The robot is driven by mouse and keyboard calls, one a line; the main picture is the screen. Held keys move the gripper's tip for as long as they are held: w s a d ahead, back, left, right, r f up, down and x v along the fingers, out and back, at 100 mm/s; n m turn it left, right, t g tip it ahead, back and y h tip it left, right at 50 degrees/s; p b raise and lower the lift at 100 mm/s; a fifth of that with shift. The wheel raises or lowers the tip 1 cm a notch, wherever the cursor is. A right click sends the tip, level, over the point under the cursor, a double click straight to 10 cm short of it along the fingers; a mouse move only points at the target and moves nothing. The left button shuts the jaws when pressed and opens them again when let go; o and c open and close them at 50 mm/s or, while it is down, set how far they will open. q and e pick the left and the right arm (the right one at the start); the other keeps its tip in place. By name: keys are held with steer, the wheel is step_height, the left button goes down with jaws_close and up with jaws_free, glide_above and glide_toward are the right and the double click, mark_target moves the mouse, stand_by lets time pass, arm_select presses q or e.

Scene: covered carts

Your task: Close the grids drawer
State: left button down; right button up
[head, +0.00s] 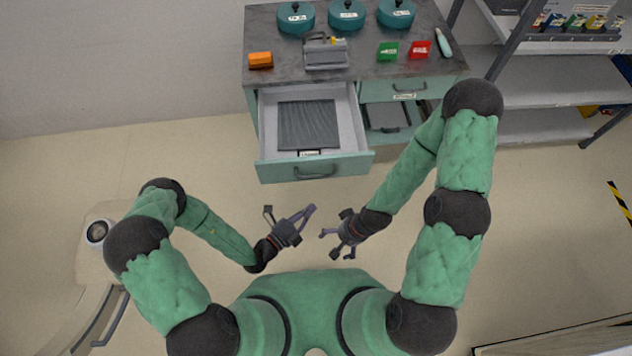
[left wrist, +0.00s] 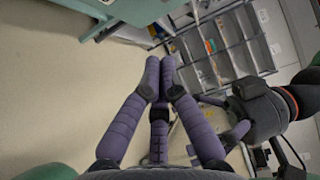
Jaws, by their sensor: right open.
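The grids drawer (head: 267,140) is pulled out from the left side of a green cabinet in the head view. It holds dark grey ribbed grids (head: 307,125). Its green front has a dark bar handle (head: 315,172) and a small label above it. My left gripper (head: 311,209) is in front of the drawer, below its front in the picture, and not touching it. In the left wrist view its purple fingers (left wrist: 160,66) come together at the tips with nothing between them. My right gripper (head: 327,242) is open and empty, to the right of and below the left one, apart from the drawer.
The cabinet top (head: 360,62) bears teal round containers, an orange box, a grey device, green and red boxes and a bottle. A second drawer (head: 405,88) is shut, above an open compartment. A grey shelf rack (head: 550,85) stands right. Floor before the drawer is clear.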

arm_select(q)
steer(key=a+n+t+y, duration=0.1)
steer(key=a, duration=0.1)
steer(key=b, duration=0.3)
glide_toward(330, 168)
steer(key=w+d, duration=0.2)
steer(key=d, duration=0.2)
steer(key=shift+w+f+n, duration=0.15)
steer(key=shift+w+n, duration=0.15)
steer(key=shift+w, duration=0.55)
steer(key=shift+a, duration=0.1)
